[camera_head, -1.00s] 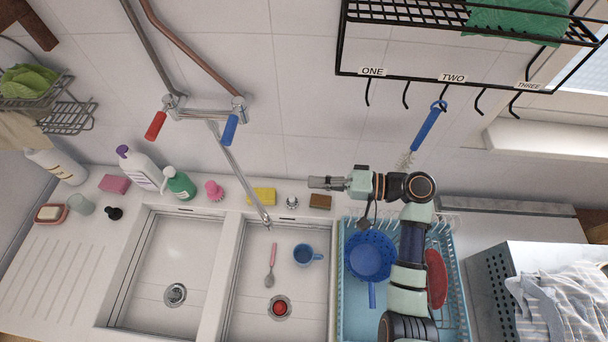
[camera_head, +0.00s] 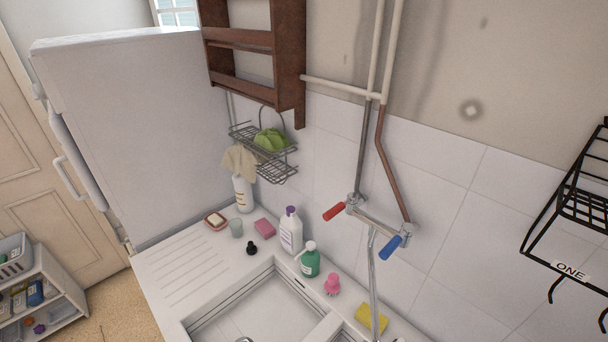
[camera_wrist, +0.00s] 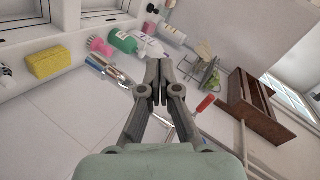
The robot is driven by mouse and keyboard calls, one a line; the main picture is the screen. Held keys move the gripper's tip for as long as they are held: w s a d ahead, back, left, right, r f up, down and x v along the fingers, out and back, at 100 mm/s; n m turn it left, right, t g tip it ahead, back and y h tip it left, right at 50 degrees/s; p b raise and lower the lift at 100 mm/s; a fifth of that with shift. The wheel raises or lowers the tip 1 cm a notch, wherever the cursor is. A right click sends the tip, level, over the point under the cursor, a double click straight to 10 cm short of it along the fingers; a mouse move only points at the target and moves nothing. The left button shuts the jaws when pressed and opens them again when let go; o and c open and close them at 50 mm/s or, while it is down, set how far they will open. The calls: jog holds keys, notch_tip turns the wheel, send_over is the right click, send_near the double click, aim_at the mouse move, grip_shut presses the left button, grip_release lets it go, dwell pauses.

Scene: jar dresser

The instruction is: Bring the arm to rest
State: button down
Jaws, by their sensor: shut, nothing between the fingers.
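My gripper (camera_wrist: 159,82) shows in the wrist view with its two grey fingers together and nothing between them. Past the fingertips are the tap's chrome spout and red handle (camera_wrist: 205,104), the bottles and the wire rack. I cannot tell how far the fingers are from the tap. My arm and gripper are out of the head view now.
The head view shows the tap with a red handle (camera_head: 334,211) and a blue handle (camera_head: 391,247), a green bottle (camera_head: 310,261), a white bottle (camera_head: 291,232), a yellow sponge (camera_head: 372,319), a wire rack (camera_head: 277,172) and a brown wooden shelf (camera_head: 240,40).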

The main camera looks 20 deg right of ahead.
jog(key=w+a+r+n+g+h+p, duration=0.1)
jog(key=w+a+r+n+h+p, duration=0.2)
jog(key=a, duration=0.4)
jog(key=w+a+r+n, duration=0.15)
jog(key=a+r, duration=0.25)
jog(key=a, duration=0.4)
jog(key=s+a+r+n+t+h+p, duration=0.1)
jog(key=s+a+r+n+t+h, duration=0.1)
jog(key=a+r, duration=0.5)
notch_tip(320, 180, up, 2)
jog(key=shift+s+r+n+p, duration=0.25)
jog(key=shift+s+n+p, duration=0.15)
jog(key=shift+n, duration=0.45)
jog(key=shift+a+f, duration=0.1)
jog(key=shift+f, duration=0.05)
